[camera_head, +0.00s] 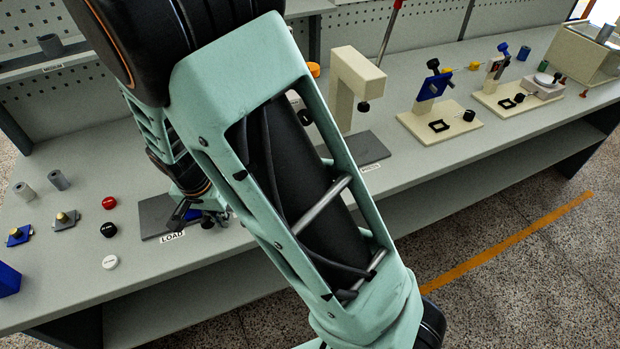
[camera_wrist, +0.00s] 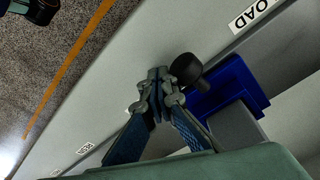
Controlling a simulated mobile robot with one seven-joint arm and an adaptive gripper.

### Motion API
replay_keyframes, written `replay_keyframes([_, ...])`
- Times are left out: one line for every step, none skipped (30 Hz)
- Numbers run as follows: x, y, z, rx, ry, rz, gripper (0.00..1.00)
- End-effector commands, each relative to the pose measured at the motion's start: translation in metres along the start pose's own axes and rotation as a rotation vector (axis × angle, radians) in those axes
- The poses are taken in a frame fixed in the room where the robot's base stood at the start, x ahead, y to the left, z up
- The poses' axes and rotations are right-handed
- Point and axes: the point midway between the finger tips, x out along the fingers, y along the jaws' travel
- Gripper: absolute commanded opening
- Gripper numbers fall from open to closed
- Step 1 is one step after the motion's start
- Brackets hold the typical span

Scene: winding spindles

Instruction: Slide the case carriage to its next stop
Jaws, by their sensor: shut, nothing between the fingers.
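The case carriage seems to be the blue block (camera_wrist: 225,92) with a black round knob (camera_wrist: 186,69) in the wrist view. It sits on the bench by the LOAD label (camera_wrist: 255,14). My gripper (camera_wrist: 160,78) is shut and empty, with its fingertips just left of the knob; I cannot tell whether they touch it. In the head view my gripper (camera_head: 186,212) is low over the bench near the LOAD label (camera_head: 172,237). There my arm hides most of the carriage and the track to its right.
A grey plate (camera_head: 372,150) lies under a cream arched press (camera_head: 352,80). Cream stations with blue parts (camera_head: 432,88) stand further right. Red, black and white caps (camera_head: 109,203) lie at left, near grey cylinders (camera_head: 58,180). The bench's front strip is clear.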

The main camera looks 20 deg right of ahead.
Motion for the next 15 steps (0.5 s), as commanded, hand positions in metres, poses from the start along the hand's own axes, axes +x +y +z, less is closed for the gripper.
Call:
replay_keyframes([-0.001,-0.004,0.002,-0.003,0.0,-0.001,0.0])
replay_keyframes([-0.001,-0.006,0.003,-0.003,0.0,-0.001,0.0])
replay_keyframes([-0.001,-0.009,0.005,-0.003,0.001,-0.002,0.0])
replay_keyframes([-0.001,-0.011,0.006,-0.002,0.001,-0.002,0.0])
replay_keyframes([-0.002,-0.012,0.007,-0.002,0.001,-0.002,0.0])
replay_keyframes([-0.002,-0.015,0.008,-0.002,0.001,-0.002,0.0])
replay_keyframes([-0.002,-0.016,0.009,-0.003,0.001,-0.002,0.0])
replay_keyframes([-0.002,-0.018,0.01,-0.003,0.001,-0.002,0.0])
replay_keyframes([-0.003,-0.021,0.011,-0.003,0.001,-0.002,0.0])
replay_keyframes([-0.003,-0.023,0.013,-0.002,0.001,-0.002,0.0])
replay_keyframes([-0.003,-0.025,0.013,-0.002,0.001,-0.002,0.0])
replay_keyframes([-0.003,-0.027,0.015,-0.002,0.001,-0.002,0.0])
replay_keyframes([-0.004,-0.029,0.016,-0.002,0.0,-0.001,0.0])
replay_keyframes([-0.004,-0.03,0.017,-0.003,0.0,-0.001,0.0])
replay_keyframes([-0.004,-0.033,0.019,-0.003,0.0,-0.001,0.0])
